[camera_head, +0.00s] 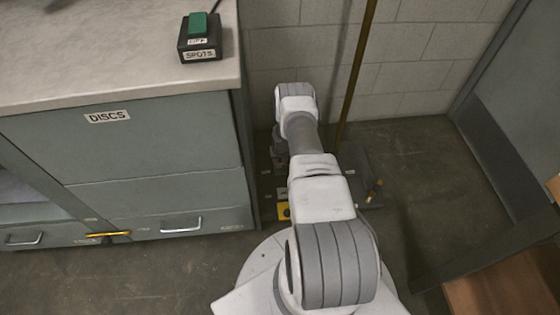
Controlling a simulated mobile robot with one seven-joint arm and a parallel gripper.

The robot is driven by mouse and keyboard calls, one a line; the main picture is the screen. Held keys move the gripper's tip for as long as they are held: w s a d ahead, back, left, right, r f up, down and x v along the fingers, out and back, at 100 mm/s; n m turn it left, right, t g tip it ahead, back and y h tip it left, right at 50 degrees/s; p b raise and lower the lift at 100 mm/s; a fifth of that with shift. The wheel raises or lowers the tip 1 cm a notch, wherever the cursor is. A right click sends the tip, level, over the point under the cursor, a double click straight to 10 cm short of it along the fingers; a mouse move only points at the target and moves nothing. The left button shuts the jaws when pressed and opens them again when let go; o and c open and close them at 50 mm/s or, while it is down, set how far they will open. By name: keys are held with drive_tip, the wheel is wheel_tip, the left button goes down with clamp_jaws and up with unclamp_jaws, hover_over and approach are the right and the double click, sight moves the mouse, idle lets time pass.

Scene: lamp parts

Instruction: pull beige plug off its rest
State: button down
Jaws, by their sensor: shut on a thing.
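My white and grey arm reaches away from me over a dark plate (362,165) on the floor by the wall. My gripper (280,158) seems to be the dark shape below the far end of the arm, just left of the forearm, and is mostly hidden. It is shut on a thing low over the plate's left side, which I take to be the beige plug. The plug and its rest cannot be made out there. Whether the plug still touches its rest cannot be told.
A grey cabinet (150,150) labelled DISCS stands close on the left. A green button box (200,40) sits on its top. A brass pole (357,75) leans behind the arm. A small tan peg (374,190) stands on the plate's right. The floor (430,180) is clear to the right.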

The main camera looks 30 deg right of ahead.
sight(280, 161)
drive_tip(key=shift+r, duration=0.35)
drive_tip(key=shift+r+p, duration=1.25)
drive_tip(key=shift+r, duration=0.8)
